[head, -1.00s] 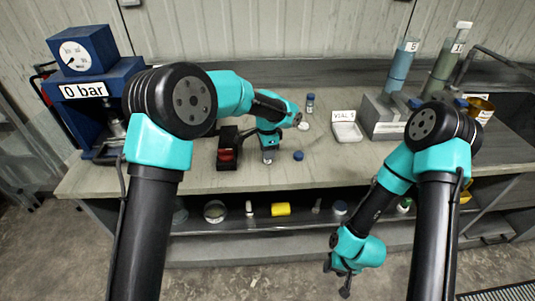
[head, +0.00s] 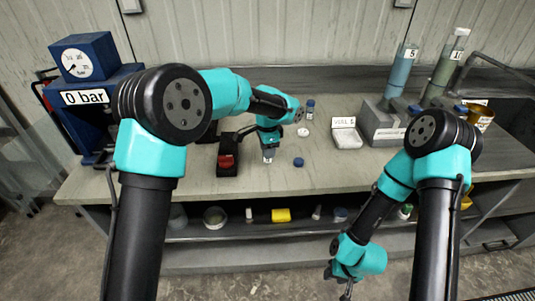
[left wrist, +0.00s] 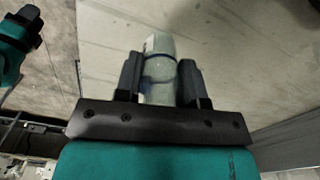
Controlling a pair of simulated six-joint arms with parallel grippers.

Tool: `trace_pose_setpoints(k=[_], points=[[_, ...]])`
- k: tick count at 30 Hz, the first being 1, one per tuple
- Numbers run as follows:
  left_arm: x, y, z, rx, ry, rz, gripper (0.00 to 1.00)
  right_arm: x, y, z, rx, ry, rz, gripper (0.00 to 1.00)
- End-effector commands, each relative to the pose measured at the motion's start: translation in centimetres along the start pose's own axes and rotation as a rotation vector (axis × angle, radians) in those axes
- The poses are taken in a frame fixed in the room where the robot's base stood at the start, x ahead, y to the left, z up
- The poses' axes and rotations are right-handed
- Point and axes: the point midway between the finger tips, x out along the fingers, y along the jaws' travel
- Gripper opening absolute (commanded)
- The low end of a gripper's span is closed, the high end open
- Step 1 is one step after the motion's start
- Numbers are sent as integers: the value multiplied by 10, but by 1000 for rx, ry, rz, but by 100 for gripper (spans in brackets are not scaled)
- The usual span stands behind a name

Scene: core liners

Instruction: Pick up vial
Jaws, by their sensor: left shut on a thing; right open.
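My left gripper (head: 268,143) points down over the bench and is shut on a small clear vial (head: 268,155). The vial also shows in the left wrist view (left wrist: 158,88), between the two dark fingers. It looks a little above the bench top. A blue cap (head: 298,162) lies on the bench to its right. Another vial with a blue cap (head: 310,109) stands farther back. My right gripper (head: 345,284) hangs low in front of the bench, open and empty.
A red-topped black box (head: 227,162) sits left of the held vial. A white tray labelled for vials (head: 345,138) and a grey rack (head: 382,125) with tall tubes stand to the right. A blue press with a gauge (head: 82,62) is at left. The front bench strip is clear.

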Motion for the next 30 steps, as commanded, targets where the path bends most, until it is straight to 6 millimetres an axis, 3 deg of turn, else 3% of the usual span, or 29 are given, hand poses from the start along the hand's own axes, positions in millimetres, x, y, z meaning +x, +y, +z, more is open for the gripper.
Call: trace_pose_setpoints(k=[8,21,30], points=[[-3,37,11,3,-2,3,14,0,0,0,0,0,0,43],[-12,130,38,3,-3,3,14,0,0,0,0,0,0,43],[-13,151,44,1,-2,3,14,0,0,0,0,0,0,43]])
